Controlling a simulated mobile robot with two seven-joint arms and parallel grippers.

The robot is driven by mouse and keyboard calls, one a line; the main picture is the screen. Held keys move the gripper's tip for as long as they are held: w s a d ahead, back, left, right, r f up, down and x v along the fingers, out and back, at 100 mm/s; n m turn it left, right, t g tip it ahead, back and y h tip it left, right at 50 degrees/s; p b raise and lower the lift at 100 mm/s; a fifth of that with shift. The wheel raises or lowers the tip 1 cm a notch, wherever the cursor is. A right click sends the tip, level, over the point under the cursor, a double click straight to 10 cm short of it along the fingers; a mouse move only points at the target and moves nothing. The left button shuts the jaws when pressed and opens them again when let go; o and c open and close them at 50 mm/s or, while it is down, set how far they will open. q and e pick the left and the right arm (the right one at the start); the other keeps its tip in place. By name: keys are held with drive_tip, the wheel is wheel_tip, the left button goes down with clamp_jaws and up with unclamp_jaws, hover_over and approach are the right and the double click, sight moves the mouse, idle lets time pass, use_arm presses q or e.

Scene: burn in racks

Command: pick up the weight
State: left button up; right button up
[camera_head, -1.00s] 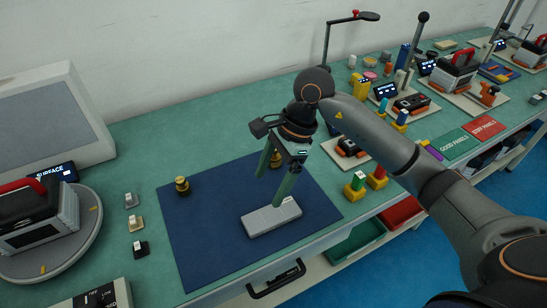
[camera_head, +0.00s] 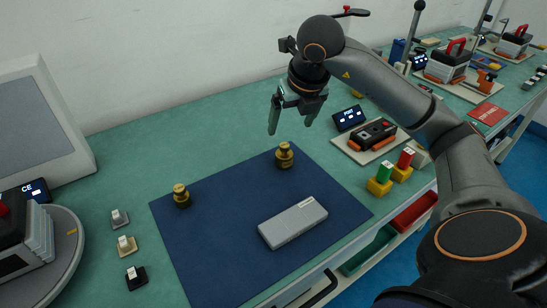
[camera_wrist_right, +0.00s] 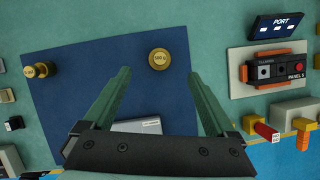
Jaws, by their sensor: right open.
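Two brass weights stand on the dark blue mat (camera_head: 215,245). The right weight (camera_head: 284,156) is near the mat's back right corner, and the left weight (camera_head: 181,196) is near its back left. My right gripper (camera_head: 291,126) is open, empty and pointing down, above and apart from the right weight. In the right wrist view, the right weight (camera_wrist_right: 159,62), marked 500 g, shows between the tips of the open fingers (camera_wrist_right: 157,74). The left weight (camera_wrist_right: 40,70) is well off to the left there. My left gripper is out of view.
A grey block-like device (camera_head: 292,222) lies on the mat in front of the right weight. Red and green pieces in yellow holders (camera_head: 380,180) and a panel device (camera_head: 371,136) stand to the right. Small switches (camera_head: 126,245) stand left of the mat.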

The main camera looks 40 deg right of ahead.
sight(286, 147)
drive_tip(key=b+x, duration=0.1)
drive_tip(key=x, duration=0.5)
drive_tip(key=shift+f, duration=0.35)
drive_tip(key=x, duration=0.2)
drive_tip(key=s+x, duration=0.1)
drive_tip(key=x, duration=0.1)
drive_tip(key=shift+w+a+f+b, duration=0.15)
drive_tip(key=shift+f+b, duration=0.25)
drive_tip(key=shift+f, duration=0.2)
drive_tip(key=shift+w+f, duration=0.15)
drive_tip(key=shift+f, duration=0.1)
drive_tip(key=c, duration=1.1)
clamp_jaws()
drive_tip(key=shift+r, duration=0.1)
